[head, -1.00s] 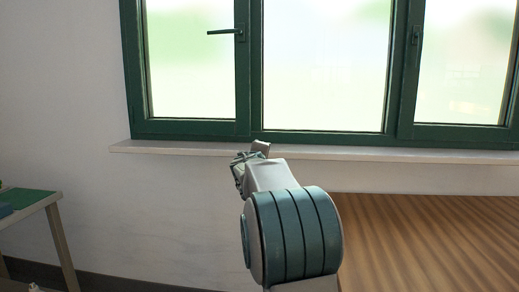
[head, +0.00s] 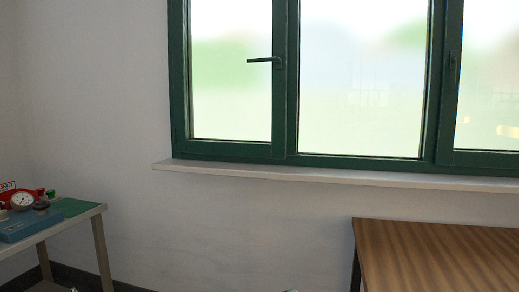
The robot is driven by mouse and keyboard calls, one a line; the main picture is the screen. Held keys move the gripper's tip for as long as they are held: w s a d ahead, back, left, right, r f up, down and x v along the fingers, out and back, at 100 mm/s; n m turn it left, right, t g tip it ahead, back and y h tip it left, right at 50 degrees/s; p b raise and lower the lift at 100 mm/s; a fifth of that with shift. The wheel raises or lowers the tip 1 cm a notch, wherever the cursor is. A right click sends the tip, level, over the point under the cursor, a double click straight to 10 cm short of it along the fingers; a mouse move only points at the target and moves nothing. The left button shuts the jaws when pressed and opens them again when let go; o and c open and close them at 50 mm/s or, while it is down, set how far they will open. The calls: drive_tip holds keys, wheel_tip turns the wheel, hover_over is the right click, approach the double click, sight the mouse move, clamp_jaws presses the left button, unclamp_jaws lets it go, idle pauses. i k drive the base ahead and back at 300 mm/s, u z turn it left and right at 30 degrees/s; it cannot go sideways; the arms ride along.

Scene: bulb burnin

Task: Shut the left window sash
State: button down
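The left window sash (head: 232,70) is a green-framed pane at the left of the window in the head view. It looks flush with its frame, with no gap that I can see. Its dark handle (head: 264,61) lies level, pointing left from the sash's right stile. My gripper is out of the head view, so its opening and its distance from the sash are hidden.
A white sill (head: 330,178) juts out below the window. A brown wooden table (head: 440,255) stands at the lower right. A side table (head: 75,217) at the left holds a blue box (head: 30,224) and a dial gauge (head: 22,199). The wall between them is clear.

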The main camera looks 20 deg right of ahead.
sight(185, 141)
drive_tip(key=u, duration=0.05)
drive_tip(key=k, duration=0.4)
drive_tip(key=z, duration=0.8)
drive_tip(key=i, duration=0.9)
drive_tip(key=u, duration=0.4)
